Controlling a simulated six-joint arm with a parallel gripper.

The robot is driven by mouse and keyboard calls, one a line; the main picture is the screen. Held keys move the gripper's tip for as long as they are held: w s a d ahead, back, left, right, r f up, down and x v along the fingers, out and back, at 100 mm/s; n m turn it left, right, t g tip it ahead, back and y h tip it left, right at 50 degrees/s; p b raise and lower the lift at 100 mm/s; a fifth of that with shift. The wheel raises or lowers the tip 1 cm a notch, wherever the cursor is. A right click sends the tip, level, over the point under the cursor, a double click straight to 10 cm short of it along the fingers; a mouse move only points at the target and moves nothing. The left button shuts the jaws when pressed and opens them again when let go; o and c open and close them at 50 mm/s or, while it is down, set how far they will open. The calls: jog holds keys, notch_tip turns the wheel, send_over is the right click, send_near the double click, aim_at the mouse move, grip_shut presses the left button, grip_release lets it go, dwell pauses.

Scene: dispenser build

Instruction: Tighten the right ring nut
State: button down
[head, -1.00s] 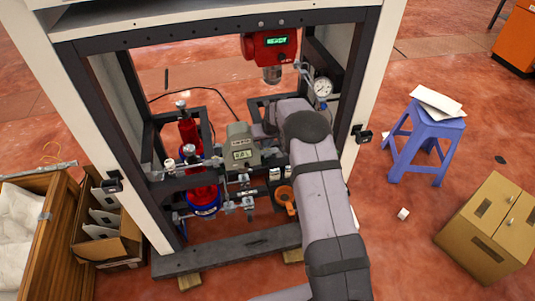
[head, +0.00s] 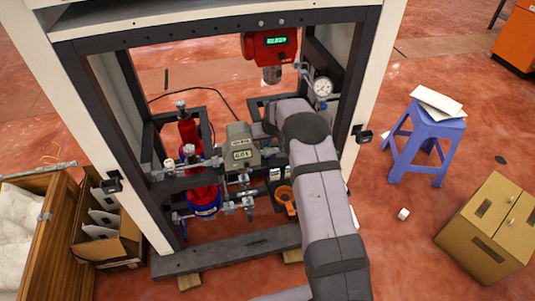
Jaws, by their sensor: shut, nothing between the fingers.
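My grey arm reaches up from the bottom of the head view into the dark frame of the dispenser (head: 215,262). Its far end bends behind the upper link, so my gripper is hidden and I cannot see its fingers. Metal pipe fittings (head: 247,203) run below the meter. I cannot pick out the right ring nut; it is either too small to tell or covered by my arm.
A red unit with a green display (head: 270,43) hangs at the top, with a round gauge (head: 323,87) to its right. A red cylinder (head: 188,130) stands on the left. A blue stool (head: 428,135) and cardboard box (head: 490,228) stand outside on the right.

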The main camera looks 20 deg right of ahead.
jog(key=shift+f, duration=0.35)
jog(key=shift+r, duration=0.15)
jog(key=shift+w+r+p, duration=0.15)
jog(key=shift+r+p, duration=0.15)
jog(key=shift+r, duration=0.4)
jog(key=shift+r, duration=0.1)
notch_tip(320, 180, up, 6)
jog(key=p, duration=0.3)
jog(key=shift+p, duration=0.35)
dwell(0.7)
